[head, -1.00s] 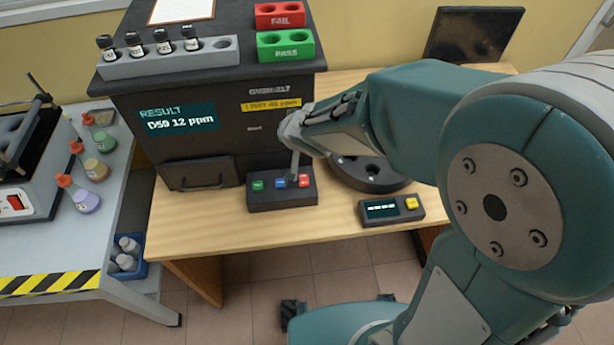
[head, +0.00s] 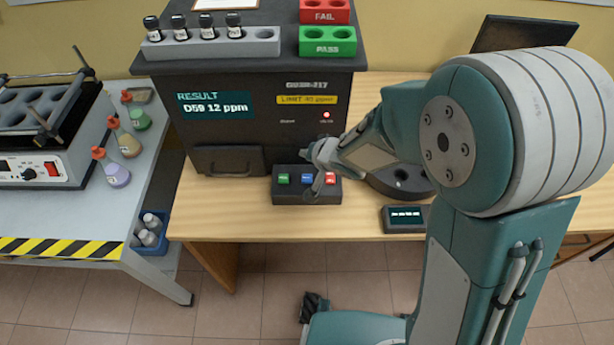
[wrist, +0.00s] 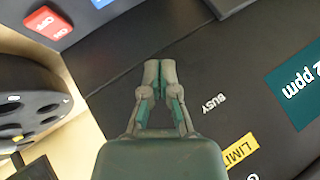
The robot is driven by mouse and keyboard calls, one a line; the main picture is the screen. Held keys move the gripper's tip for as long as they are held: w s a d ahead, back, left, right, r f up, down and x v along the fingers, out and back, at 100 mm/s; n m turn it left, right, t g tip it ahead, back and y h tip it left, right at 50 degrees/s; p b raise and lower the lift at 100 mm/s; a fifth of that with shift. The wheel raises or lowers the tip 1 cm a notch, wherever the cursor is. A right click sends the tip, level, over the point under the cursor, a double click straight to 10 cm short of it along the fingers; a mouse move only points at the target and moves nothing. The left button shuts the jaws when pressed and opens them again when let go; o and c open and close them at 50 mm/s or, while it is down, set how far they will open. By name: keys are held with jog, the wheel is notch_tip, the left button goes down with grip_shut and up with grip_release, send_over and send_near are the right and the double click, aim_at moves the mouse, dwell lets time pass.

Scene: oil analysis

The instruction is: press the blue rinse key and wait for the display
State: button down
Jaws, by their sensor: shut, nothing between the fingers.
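The keypad (head: 306,198) is a dark box at the front of the black analyser, with a green key (head: 283,179), a blue key (head: 307,177) and a red key (head: 331,179). In the wrist view my shut gripper (wrist: 159,64) is over the dark analyser, with the red key (wrist: 48,22) at upper left and the blue key cut off at the top edge. The analyser display (head: 213,105) reads "RESULT D59 12 ppm".
A red lamp (head: 326,115) is lit on the analyser front. A small device (head: 405,216) with lit text too small to read sits at the table's front edge, partly behind my arm. A dark round carousel (head: 400,183) stands right of the keypad. Flasks (head: 117,168) stand on the left bench.

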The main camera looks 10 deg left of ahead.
aim_at(304, 175)
jog(key=shift+f, duration=3.7)
jog(key=shift+f, duration=0.3)
jog(key=shift+f, duration=0.5)
jog(key=shift+r, duration=0.9)
jog(key=shift+r, duration=0.15)
jog(key=shift+r, duration=2.4)
